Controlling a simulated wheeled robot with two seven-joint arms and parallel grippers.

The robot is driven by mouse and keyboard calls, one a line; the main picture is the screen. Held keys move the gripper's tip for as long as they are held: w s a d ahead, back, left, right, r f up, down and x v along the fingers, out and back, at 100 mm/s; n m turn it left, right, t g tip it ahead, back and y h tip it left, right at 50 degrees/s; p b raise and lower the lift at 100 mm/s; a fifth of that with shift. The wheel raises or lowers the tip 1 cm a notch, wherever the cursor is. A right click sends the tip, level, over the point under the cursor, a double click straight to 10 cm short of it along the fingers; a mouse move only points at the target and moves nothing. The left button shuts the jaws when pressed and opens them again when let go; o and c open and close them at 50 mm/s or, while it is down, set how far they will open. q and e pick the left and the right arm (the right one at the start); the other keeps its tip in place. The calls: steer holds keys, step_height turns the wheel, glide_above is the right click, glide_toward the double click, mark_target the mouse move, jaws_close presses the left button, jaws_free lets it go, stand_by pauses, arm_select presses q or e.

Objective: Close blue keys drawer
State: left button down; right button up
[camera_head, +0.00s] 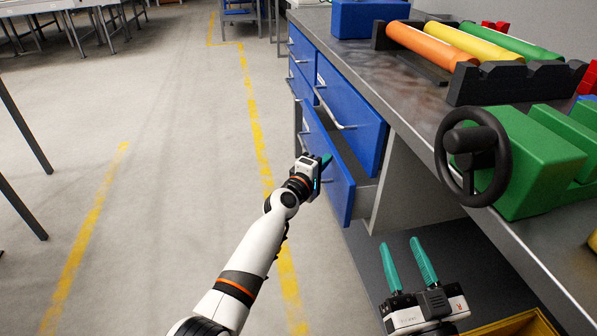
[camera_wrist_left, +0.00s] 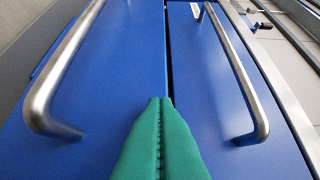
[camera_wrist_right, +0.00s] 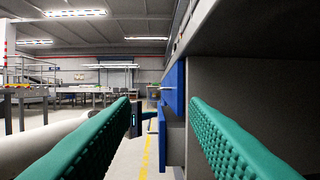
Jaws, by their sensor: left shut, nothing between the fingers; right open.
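A lower blue drawer (camera_head: 338,185) in the workbench stands pulled out; its grey side shows behind its front. An upper blue drawer (camera_head: 352,112) with a metal handle is above it. No readable "keys" label shows. My left gripper (camera_head: 326,161) is shut and empty at the lower drawer's front; contact cannot be told. In the left wrist view, its closed green fingers (camera_wrist_left: 160,102) point at a blue front (camera_wrist_left: 120,60) beside a dark gap and a second blue front (camera_wrist_left: 205,85), each with a handle. My right gripper (camera_head: 410,262) is open and empty, low beside the workbench.
The workbench top (camera_head: 420,100) carries a green vise (camera_head: 530,160) with a black handwheel (camera_head: 472,157), a dark rack with coloured cylinders (camera_head: 470,45) and a blue box (camera_head: 370,18). A yellow container (camera_head: 515,325) lies below.

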mark_target(342, 160)
arm_select(q)
steer(key=d, duration=0.2)
steer(key=w+d+b, duration=0.1)
steer(key=d, duration=0.1)
steer(key=shift+w+d, duration=0.15)
steer(key=shift+d, duration=0.05)
steer(key=shift+d+r, duration=0.1)
steer(key=shift+d, duration=0.2)
arm_select(e)
steer(key=s+r+t+y, duration=0.2)
steer(key=s+r+t, duration=0.1)
steer(key=r+t, duration=0.2)
steer(key=shift+a+r, duration=0.2)
steer(key=shift+r, duration=0.45)
arm_select(q)
steer(key=shift+d, duration=0.1)
arm_select(e)
steer(key=shift+s, duration=0.1)
